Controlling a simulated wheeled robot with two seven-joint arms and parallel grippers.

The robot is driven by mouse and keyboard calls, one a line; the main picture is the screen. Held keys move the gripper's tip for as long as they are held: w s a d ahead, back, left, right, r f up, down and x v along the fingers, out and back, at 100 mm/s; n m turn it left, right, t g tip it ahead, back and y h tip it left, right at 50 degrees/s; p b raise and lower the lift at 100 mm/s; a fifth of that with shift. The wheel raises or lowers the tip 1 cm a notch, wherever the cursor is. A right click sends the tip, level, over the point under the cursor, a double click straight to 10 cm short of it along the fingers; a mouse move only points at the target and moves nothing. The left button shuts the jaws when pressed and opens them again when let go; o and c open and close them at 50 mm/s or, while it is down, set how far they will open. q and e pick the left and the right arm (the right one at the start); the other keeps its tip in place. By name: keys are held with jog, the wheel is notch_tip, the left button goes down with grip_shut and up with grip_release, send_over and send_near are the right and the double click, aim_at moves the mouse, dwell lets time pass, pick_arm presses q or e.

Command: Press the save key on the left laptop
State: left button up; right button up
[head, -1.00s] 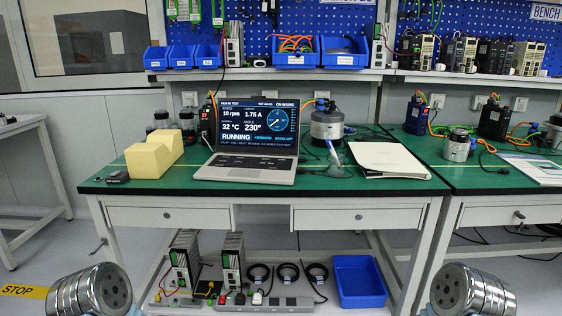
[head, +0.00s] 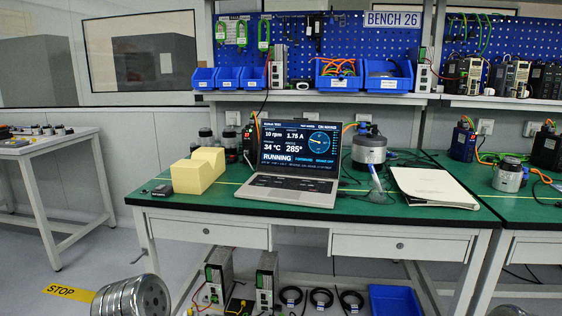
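One open laptop (head: 297,160) stands on the green bench top (head: 350,208), left of the bench's middle. Its screen faces me and shows a dial, 10 rpm, 1.75 A, 34 °C, 285° and the word RUNNING. Its keyboard deck (head: 288,190) shows at a shallow angle, and single keys are too small to read. No second laptop is in view. Neither of my grippers is in view.
A yellow block (head: 200,170) and a small dark device (head: 162,190) lie left of the laptop. A round grey motor (head: 369,148) and a cream folder (head: 433,187) are to its right. Drawers (head: 400,246) line the bench front. Open floor lies at the left, before another table (head: 40,145).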

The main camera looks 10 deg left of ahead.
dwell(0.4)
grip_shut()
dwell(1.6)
